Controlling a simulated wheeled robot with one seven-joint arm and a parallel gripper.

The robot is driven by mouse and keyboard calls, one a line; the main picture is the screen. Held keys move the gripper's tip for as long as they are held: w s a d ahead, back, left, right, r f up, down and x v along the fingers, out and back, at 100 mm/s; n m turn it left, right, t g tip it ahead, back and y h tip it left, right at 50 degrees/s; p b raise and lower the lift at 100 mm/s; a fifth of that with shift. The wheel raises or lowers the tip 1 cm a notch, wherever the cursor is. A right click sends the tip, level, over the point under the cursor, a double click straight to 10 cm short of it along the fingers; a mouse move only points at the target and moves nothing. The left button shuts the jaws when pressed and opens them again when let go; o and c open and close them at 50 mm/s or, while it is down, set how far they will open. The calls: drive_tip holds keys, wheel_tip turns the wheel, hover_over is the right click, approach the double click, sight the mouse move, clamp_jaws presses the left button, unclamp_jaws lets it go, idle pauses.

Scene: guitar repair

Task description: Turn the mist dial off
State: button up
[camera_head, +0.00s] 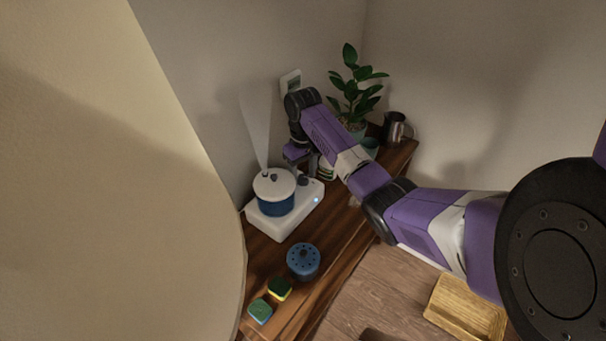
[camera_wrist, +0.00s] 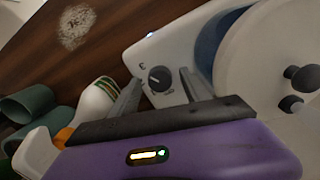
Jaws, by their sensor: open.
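The humidifier has a white base (camera_head: 285,221) and a blue tank with a white lid (camera_head: 274,184). It stands on the wooden shelf, and a pale plume of mist rises from its lid. A small blue light shows on its base. In the wrist view the mist dial (camera_wrist: 160,78) is a dark round knob on the white base, with small markings around it. My gripper (camera_wrist: 157,82) is open, with its two fingers on either side of the dial in that view. I cannot tell whether the fingers touch it.
A potted plant (camera_head: 355,88) and a metal mug (camera_head: 396,127) stand behind my arm. The wrist view shows a white bottle (camera_wrist: 95,101) and green rolled item (camera_wrist: 28,108) near the gripper.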

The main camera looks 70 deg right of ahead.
clamp_jaws()
